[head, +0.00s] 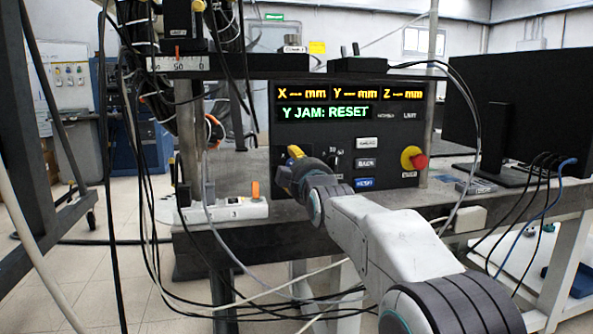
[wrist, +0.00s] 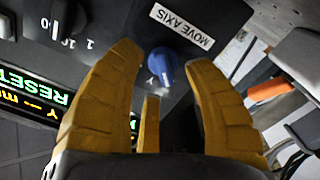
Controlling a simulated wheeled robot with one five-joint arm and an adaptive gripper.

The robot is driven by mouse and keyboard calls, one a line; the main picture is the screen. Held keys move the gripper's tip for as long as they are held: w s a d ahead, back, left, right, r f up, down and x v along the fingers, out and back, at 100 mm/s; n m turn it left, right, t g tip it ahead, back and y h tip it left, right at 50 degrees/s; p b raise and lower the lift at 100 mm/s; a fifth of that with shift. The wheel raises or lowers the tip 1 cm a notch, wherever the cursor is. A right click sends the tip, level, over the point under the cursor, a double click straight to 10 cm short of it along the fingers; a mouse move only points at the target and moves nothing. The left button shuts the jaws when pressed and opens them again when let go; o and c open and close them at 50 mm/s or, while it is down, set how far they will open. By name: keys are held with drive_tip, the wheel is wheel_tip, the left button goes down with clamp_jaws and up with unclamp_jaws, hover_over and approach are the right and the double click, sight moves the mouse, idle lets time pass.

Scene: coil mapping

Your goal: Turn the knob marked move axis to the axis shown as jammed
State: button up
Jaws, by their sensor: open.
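The control panel's green line (head: 325,112) reads "Y JAM: RESET"; part of it shows upside down in the wrist view (wrist: 35,90). The blue knob (wrist: 163,65) sits beside the "MOVE AXIS" label (wrist: 181,25), with a letter Y printed near it.
A black knob (wrist: 65,18) with number marks is beside the blue one. The panel also has push buttons (head: 366,163) and a red emergency stop (head: 419,161). A power strip with an orange switch (head: 255,189) lies left. Cables hang at the left.

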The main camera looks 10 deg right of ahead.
drive_tip(key=shift+w, duration=0.35)
clamp_jaws()
idle(0.5)
